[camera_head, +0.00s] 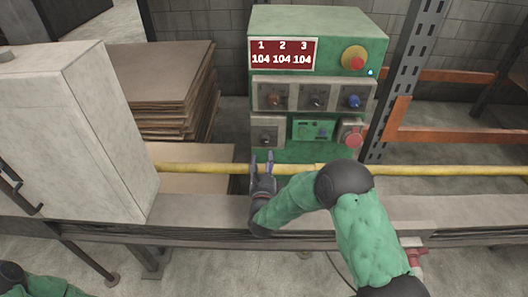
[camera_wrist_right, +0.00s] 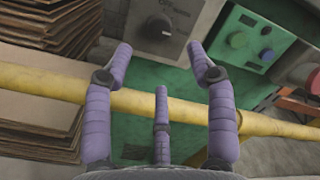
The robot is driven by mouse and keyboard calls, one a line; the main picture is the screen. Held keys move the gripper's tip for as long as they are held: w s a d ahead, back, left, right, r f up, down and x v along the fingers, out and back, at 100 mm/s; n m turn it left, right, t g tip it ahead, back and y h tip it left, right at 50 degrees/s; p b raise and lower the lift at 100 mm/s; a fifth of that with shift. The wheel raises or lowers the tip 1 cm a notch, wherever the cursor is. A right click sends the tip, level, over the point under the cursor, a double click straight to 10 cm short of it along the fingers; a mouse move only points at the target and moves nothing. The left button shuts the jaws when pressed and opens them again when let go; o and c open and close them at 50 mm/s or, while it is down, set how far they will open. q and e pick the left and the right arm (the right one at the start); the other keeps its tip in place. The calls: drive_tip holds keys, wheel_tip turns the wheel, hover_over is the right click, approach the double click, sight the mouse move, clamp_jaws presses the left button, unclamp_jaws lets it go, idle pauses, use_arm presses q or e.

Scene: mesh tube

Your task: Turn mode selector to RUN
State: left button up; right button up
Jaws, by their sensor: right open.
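A green control box (camera_head: 318,22) stands behind the bench. On its lower left is a grey plate with a dark rotary knob (camera_head: 265,137), likely the mode selector; its lettering is too small to read. This knob (camera_wrist_right: 160,25) also shows at the top of the right wrist view, with its setting unclear. My right gripper (camera_head: 262,160) is in front of and just below that plate. In the right wrist view its purple fingers (camera_wrist_right: 163,62) are spread, empty and apart from the knob. My left gripper is not in view; only part of my left arm shows at the lower left.
A yellow pipe (camera_head: 205,168) crosses in front of the box, close to my right fingers. Three upper knobs, a green button panel (camera_head: 313,130), a red button (camera_head: 354,138) and a red-on-yellow emergency stop (camera_head: 355,60) are nearby. A grey cabinet (camera_head: 75,140) stands at left.

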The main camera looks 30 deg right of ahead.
drive_tip(key=shift+v, duration=1.7)
